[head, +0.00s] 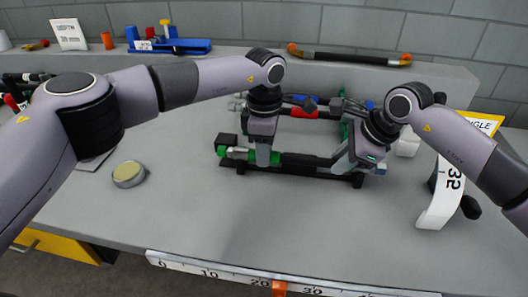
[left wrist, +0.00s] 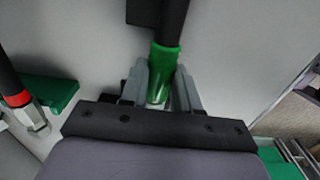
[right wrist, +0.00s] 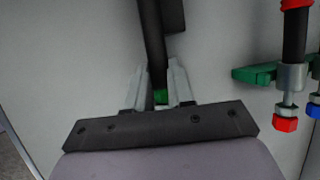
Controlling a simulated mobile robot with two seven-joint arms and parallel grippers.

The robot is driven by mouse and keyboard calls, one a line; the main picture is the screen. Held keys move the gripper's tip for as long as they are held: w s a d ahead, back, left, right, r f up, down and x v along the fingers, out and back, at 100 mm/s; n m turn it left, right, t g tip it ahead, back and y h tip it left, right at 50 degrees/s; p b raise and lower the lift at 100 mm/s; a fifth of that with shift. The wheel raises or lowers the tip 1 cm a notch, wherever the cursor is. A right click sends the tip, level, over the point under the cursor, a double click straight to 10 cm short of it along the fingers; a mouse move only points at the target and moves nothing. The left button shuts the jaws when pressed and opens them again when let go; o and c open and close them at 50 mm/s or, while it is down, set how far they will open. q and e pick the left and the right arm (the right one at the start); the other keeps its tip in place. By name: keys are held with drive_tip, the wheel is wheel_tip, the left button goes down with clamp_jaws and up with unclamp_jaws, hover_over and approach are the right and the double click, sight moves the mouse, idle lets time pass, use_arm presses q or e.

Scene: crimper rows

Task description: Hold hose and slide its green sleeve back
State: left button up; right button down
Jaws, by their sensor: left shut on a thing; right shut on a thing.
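A black hose (head: 308,160) lies along the front of a dark rack. A bright green sleeve (head: 287,157) surrounds its left part; the sleeve also shows in the left wrist view (left wrist: 166,59). My left gripper (head: 263,161) is shut on the green sleeve, with green visible between its fingers (left wrist: 161,88). My right gripper (head: 341,164) is shut on the black hose toward its right end. In the right wrist view the hose (right wrist: 152,40) runs down between the fingers (right wrist: 161,85), where a little green shows; I cannot tell what that green belongs to.
Other hoses with red (head: 302,113) and blue parts lie behind on the rack. A yellow-topped round tin (head: 129,174) stands at left. A white paper strip (head: 441,196) marked 35 hangs at right. A ruler (head: 220,276) runs along the front edge. The counter before the rack is clear.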

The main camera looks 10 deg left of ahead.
sight(291, 156)
use_arm(q)
drive_tip(key=shift+d, duration=1.85)
use_arm(e)
drive_tip(key=shift+a, duration=0.1)
use_arm(q)
drive_tip(key=shift+d+r, duration=0.1)
drive_tip(key=shift+d, duration=1.15)
drive_tip(key=o, duration=1)
drive_tip(key=shift+o, duration=0.2)
drive_tip(key=shift+a, duration=0.1)
